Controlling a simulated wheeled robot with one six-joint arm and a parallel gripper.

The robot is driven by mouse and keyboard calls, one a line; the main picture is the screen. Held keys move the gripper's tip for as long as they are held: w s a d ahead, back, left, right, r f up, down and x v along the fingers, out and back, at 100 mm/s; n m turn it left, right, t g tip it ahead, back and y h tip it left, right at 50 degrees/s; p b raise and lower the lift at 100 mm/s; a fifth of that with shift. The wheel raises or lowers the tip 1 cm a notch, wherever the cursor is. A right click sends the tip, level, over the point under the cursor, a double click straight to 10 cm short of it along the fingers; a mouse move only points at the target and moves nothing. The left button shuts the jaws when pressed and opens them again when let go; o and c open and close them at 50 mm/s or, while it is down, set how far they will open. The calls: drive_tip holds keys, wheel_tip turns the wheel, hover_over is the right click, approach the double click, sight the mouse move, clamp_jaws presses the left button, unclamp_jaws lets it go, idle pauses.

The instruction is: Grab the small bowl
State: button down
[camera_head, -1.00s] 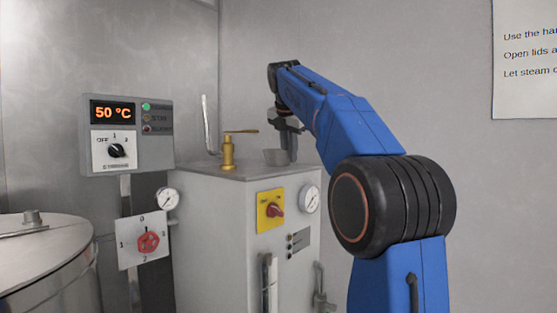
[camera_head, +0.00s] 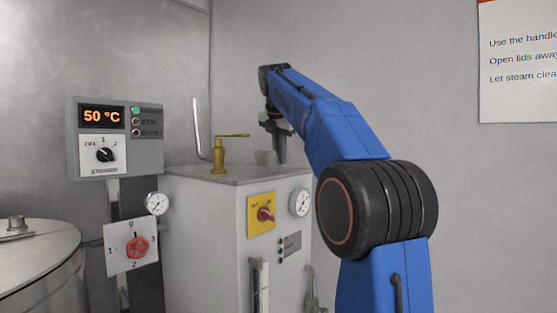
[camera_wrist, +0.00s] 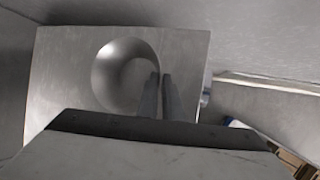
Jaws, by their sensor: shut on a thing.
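The small bowl (camera_head: 265,158) is grey metal and sits upright at the top of the white machine cabinet, close to its surface. In the wrist view the bowl (camera_wrist: 122,70) shows from above as a round, empty hollow. My gripper (camera_head: 280,160) points down at the bowl's right side. In the wrist view its two fingers (camera_wrist: 160,85) are close together at the bowl's right rim, shut on that wall. I cannot tell whether the bowl touches the cabinet top.
The white cabinet (camera_head: 205,220) carries a brass valve (camera_head: 219,155) left of the bowl and an upright bent rod (camera_head: 197,130). A control box (camera_head: 118,137) reads 50 °C. A lidded metal vessel (camera_head: 40,265) stands at lower left. Walls rise behind.

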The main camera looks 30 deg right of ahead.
wheel_tip(320, 180, up, 8)
drive_tip(key=shift+r, duration=0.4)
